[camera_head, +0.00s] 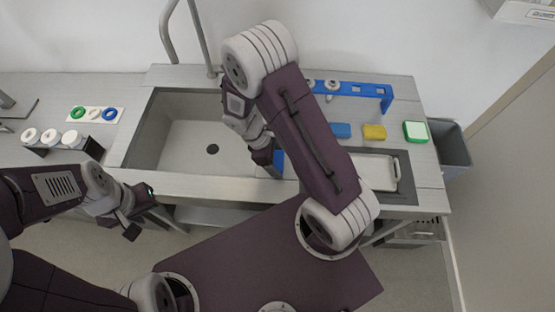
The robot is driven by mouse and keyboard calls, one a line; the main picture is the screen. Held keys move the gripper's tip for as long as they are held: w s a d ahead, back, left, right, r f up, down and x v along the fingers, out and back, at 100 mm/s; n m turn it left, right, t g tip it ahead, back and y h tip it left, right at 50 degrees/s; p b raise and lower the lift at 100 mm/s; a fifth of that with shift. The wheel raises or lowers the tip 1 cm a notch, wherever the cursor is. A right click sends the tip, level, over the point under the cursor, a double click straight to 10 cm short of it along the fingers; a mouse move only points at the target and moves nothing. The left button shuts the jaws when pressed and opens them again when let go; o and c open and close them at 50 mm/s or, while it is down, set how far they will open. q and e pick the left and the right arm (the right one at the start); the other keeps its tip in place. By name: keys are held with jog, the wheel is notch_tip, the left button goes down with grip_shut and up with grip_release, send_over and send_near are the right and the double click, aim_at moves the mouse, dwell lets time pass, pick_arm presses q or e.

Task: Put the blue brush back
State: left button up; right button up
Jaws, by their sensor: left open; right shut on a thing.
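My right gripper (267,157) is over the right edge of the sink, shut on a blue object. Only a small blue patch of it (279,162) shows beside the fingers; I take it to be the blue brush, though its shape is mostly hidden by my arm. A blue rack (365,91) stands along the back of the counter, with small round grey-white items near its left end. My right arm hides part of the rack's left side.
The sink (178,148) is empty. Right of it are a blue sponge (341,130), a yellow sponge (374,132), a green-and-white box (416,131) and a white tray (375,169). White containers (51,137) and a board with rings (95,114) stand left. A grey bin (452,147) is far right.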

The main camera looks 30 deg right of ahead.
jog(key=shift+f, duration=0.1)
jog(key=o, duration=1.3)
jog(key=shift+r, duration=0.3)
jog(key=v, duration=1.2)
jog(key=s+m+t+y, duration=0.1)
jog(key=s+m, duration=0.1)
jog(key=m, duration=0.2)
jog(key=s+d+m+t+y, duration=0.1)
jog(key=s+m, duration=0.1)
jog(key=m, duration=0.2)
jog(key=s+m+t+y, duration=0.1)
jog(key=s+m+y, duration=0.1)
jog(key=m, duration=0.2)
jog(key=shift+s+d+t, duration=0.2)
jog(key=shift+d+t, duration=0.1)
jog(key=shift+d, duration=0.1)
